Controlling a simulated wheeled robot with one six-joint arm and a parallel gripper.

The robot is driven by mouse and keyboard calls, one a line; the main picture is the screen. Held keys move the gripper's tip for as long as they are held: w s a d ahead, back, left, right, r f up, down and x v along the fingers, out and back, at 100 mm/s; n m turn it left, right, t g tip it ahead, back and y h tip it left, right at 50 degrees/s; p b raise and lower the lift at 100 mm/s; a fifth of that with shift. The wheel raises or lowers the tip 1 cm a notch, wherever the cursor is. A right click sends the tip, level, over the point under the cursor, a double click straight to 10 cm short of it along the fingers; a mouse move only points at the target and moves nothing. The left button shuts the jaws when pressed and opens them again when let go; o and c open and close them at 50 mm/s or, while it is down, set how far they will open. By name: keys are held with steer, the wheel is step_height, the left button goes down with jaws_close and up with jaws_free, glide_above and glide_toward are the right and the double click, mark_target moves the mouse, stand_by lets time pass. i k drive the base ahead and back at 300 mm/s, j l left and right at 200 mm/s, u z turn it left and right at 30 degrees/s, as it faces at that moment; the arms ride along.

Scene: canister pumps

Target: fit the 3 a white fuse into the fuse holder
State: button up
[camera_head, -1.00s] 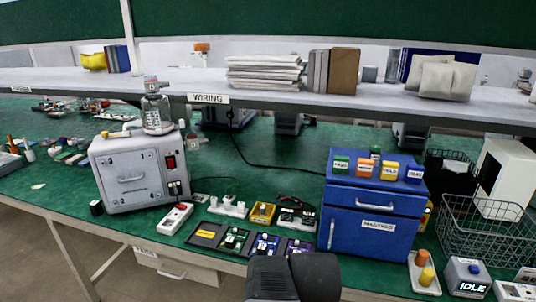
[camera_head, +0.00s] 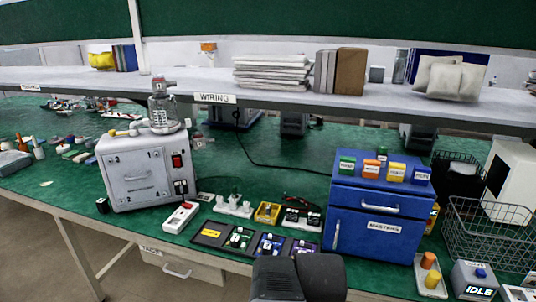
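I cannot pick out the 3 A white fuse or tell which part is the fuse holder; the small parts are too small to read. On the green bench, a white block with upright pegs (camera_head: 233,207), a yellow tray (camera_head: 267,212) and a white-and-black block (camera_head: 300,218) stand in a row. In front of them lie small dark boards, with a green-marked one (camera_head: 239,239), a blue-marked one (camera_head: 270,244) and a purple-marked one (camera_head: 302,249). A dark rounded part of mine rises at the bottom middle. No gripper fingers show.
A grey metal box (camera_head: 138,174) with a glass bottle (camera_head: 163,107) on top stands left, a white power strip (camera_head: 181,217) beside it. A blue cabinet (camera_head: 377,218) bearing coloured blocks and a wire basket (camera_head: 490,235) stand right. A shelf (camera_head: 300,100) overhangs the bench.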

mark_target(181, 186)
steer(key=i+j, duration=0.5)
steer(key=j, duration=0.15)
steer(key=i+j, duration=0.5)
steer(key=j, duration=0.15)
